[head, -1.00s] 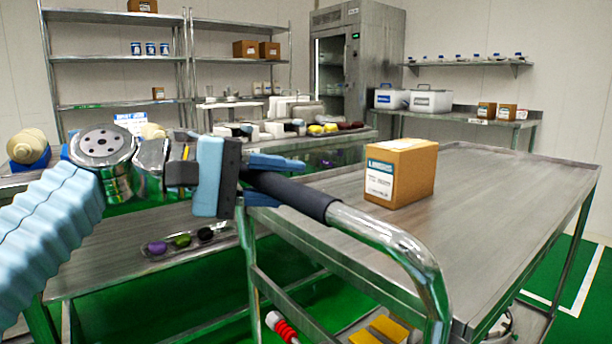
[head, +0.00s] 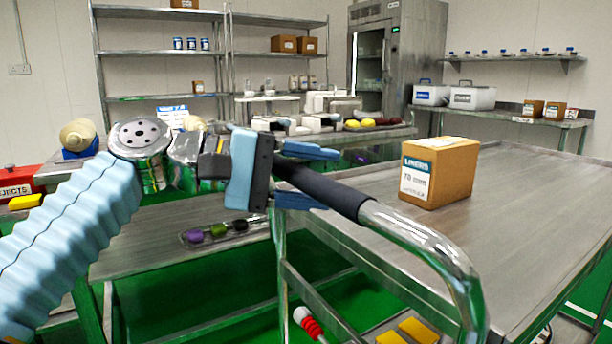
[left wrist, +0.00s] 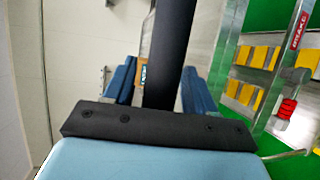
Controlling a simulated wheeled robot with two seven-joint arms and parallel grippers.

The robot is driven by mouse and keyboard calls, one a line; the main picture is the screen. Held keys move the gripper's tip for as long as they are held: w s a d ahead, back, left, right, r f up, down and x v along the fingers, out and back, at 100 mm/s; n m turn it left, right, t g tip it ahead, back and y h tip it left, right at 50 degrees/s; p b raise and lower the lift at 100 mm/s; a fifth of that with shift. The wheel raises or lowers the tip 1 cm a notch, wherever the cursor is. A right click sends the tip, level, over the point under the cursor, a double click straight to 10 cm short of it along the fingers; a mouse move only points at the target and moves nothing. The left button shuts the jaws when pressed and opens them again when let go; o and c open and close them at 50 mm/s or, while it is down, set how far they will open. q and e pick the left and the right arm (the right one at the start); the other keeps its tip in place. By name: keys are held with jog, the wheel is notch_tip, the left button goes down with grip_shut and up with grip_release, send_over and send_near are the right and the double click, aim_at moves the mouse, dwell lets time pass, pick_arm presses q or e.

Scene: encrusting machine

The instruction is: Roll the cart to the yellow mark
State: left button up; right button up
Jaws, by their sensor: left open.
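The cart (head: 520,215) is a steel trolley with a flat top, at the right of the head view. Its bent chrome handle with a dark grip (head: 335,192) points toward me. My left gripper (head: 312,176) is open, with its blue fingers on either side of the dark grip. In the left wrist view the grip (left wrist: 168,50) runs between the two spread fingers (left wrist: 158,88); contact cannot be told. A cardboard box (head: 440,172) with a white label stands on the cart top. I cannot make out a yellow floor mark. My right gripper is out of view.
A steel table (head: 150,250) with a small tray (head: 215,232) stands left of the cart. A red rejects bin (head: 20,180) is at the far left. Green floor with a white line (head: 580,312) lies at right.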

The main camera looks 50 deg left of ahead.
pick_arm(q)
jog(key=p+v, duration=0.2)
jog(key=v, duration=1.1)
jog(key=shift+s+a, duration=0.25)
jog(key=shift+s, duration=0.05)
